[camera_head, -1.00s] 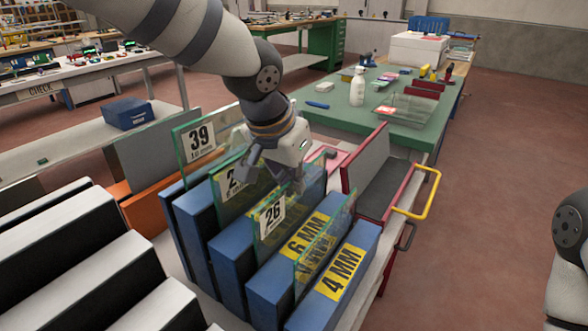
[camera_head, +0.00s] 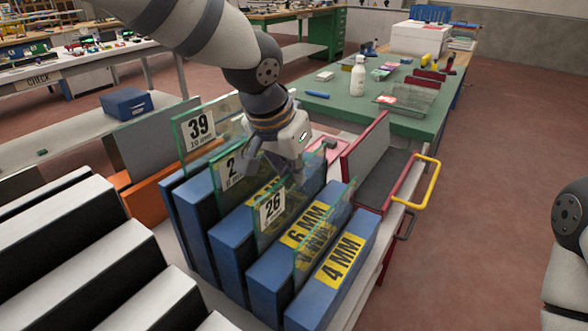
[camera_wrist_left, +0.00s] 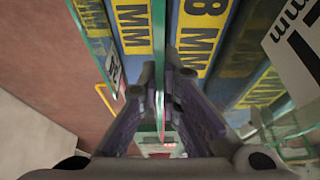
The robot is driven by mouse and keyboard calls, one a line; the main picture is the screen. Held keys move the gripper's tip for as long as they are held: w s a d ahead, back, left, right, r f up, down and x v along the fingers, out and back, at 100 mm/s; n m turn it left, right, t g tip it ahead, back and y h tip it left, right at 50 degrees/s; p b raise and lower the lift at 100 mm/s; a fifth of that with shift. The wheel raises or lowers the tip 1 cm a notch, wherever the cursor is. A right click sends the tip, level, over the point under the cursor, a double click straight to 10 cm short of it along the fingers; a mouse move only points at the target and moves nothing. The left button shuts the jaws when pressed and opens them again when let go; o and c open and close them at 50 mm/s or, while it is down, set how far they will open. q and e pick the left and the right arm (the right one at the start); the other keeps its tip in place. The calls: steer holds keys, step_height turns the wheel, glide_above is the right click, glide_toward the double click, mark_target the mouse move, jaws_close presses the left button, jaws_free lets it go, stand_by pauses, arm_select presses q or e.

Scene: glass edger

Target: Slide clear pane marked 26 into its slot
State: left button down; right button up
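The clear pane marked 26 (camera_head: 271,207) stands upright between the blue block labelled 6 MM (camera_head: 304,228) and the neighbouring blue block to its left. My left gripper (camera_head: 272,176) is at the pane's upper edge, pointing down. In the left wrist view the fingers (camera_wrist_left: 160,85) are closed together on a thin greenish pane edge (camera_wrist_left: 159,45), between the 6 MM and 8 MM labels. How far down the pane's lower edge sits is hidden by the blocks. My right gripper is out of view; only part of the right arm shows at the right edge.
A pane marked 39 (camera_head: 199,130) and another numbered pane (camera_head: 231,172) stand left of pane 26. A smaller pane (camera_head: 318,245) stands near the 4 MM block (camera_head: 341,262). A yellow handle (camera_head: 428,185) sticks out at right. The floor beyond is clear.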

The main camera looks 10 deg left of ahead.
arm_select(q)
steer(key=c, duration=1.7)
jaws_free()
steer(key=shift+f, duration=0.1)
steer(key=v, duration=1.2)
steer(key=shift+s, duration=0.1)
steer(key=shift+f, duration=0.1)
